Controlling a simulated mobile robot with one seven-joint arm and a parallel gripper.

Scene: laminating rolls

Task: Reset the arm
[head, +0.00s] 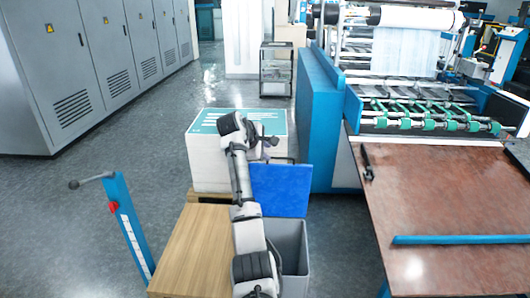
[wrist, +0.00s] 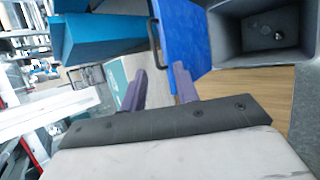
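My arm rises from the bottom of the head view, with its bent upper part over a white stack with a teal top (head: 208,165). My gripper's fingers are hard to make out in the head view. In the wrist view my gripper (wrist: 161,72) has its two purplish fingers apart, with nothing between them. The teal-and-white surface (wrist: 118,78) shows behind the fingers there, and I cannot tell how far off it is.
A grey bin (head: 293,240) and a blue panel (head: 281,190) stand beside my arm; a small item lies inside the bin (wrist: 230,35). A wooden-topped block (head: 190,250) and blue post (head: 128,225) are left. The machine's brown table (head: 440,200) is right. Floor at left is open.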

